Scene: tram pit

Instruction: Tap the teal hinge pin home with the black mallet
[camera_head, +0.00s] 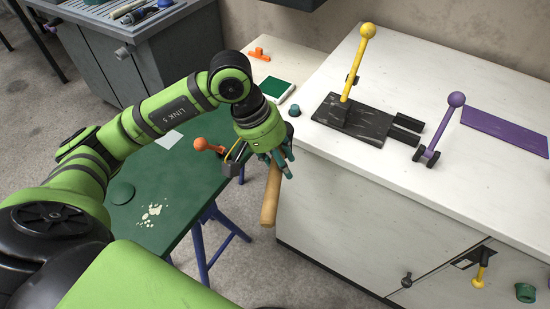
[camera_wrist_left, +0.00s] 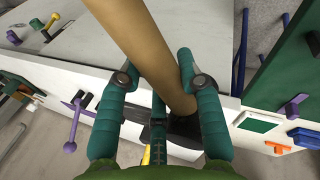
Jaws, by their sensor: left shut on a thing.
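My left gripper (camera_head: 283,160), with teal fingers, is shut on a tan wooden handle (camera_head: 270,200), above the gap between the green table and the white cabinet. The handle hangs down from the fingers in the head view. In the left wrist view the handle (camera_wrist_left: 148,55) runs between the fingers (camera_wrist_left: 155,85). My right gripper is not in view.
The white cabinet (camera_head: 370,210) carries a yellow-handled lever (camera_head: 357,62) on a black slab, and a purple lever (camera_head: 440,128). A teal-green part (camera_head: 526,292) is on its front. A green table (camera_head: 180,185) with an orange-knobbed lever (camera_head: 207,145) stands left.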

